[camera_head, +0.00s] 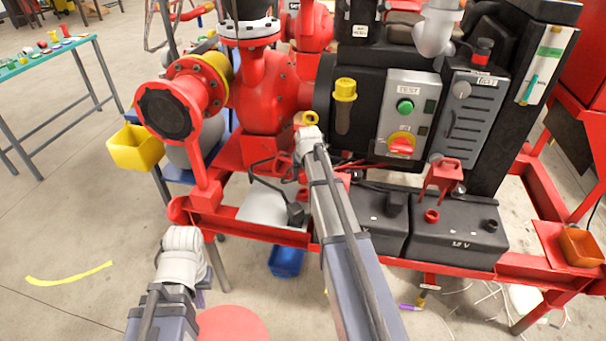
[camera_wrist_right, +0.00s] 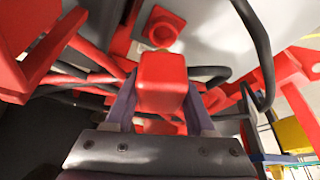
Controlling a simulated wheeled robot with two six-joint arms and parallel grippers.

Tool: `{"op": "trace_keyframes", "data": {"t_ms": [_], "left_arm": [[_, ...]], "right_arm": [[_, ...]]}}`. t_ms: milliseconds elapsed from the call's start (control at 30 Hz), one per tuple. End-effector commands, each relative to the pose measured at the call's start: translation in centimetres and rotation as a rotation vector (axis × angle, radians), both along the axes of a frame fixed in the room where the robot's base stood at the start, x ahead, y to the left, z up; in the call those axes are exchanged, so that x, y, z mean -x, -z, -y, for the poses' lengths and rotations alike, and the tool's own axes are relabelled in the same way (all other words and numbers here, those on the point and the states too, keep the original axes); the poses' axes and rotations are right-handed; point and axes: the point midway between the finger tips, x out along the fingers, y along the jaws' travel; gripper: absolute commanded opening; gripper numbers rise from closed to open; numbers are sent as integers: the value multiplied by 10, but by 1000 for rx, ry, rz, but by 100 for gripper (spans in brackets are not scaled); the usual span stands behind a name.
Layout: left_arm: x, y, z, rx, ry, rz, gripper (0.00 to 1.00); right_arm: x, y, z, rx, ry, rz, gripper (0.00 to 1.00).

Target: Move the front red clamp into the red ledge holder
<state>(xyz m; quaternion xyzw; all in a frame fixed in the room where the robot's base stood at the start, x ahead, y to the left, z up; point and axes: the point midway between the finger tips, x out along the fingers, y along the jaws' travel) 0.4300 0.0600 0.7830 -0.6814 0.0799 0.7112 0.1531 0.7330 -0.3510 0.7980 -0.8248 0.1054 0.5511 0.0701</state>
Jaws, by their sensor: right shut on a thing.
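My right gripper (camera_wrist_right: 160,100) is shut on a red block-shaped clamp (camera_wrist_right: 162,82), with a purple finger on each side of it. In the head view my right forearm hides this gripper and most of what it holds. A red square piece with a round opening (camera_wrist_right: 163,25) lies just beyond the held clamp in the wrist view; it may be the red ledge holder, but I cannot tell. Another red clamp (camera_head: 443,175) stands on the battery (camera_head: 455,230) at right. My left gripper (camera_head: 203,298) is low at the front left, mostly hidden behind its wrist.
Black cables (camera_wrist_right: 250,100) loop close around the held clamp. A red frame rail (camera_head: 470,262) runs along the skid's front. A yellow bin (camera_head: 135,147) hangs at left, an orange bin (camera_head: 580,247) sits at right. The floor at left is open.

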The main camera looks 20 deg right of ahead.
Motion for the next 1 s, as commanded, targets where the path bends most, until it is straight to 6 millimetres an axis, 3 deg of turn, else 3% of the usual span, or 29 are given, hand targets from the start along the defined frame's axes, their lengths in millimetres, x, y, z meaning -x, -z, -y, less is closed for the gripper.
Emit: {"op": "trace_keyframes", "data": {"t_ms": [200,1000], "left_arm": [[0,26,0,0,0,0,0],[0,21,0,0,0,0,0]], "right_arm": [[0,27,0,0,0,0,0],[0,21,0,0,0,0,0]]}}
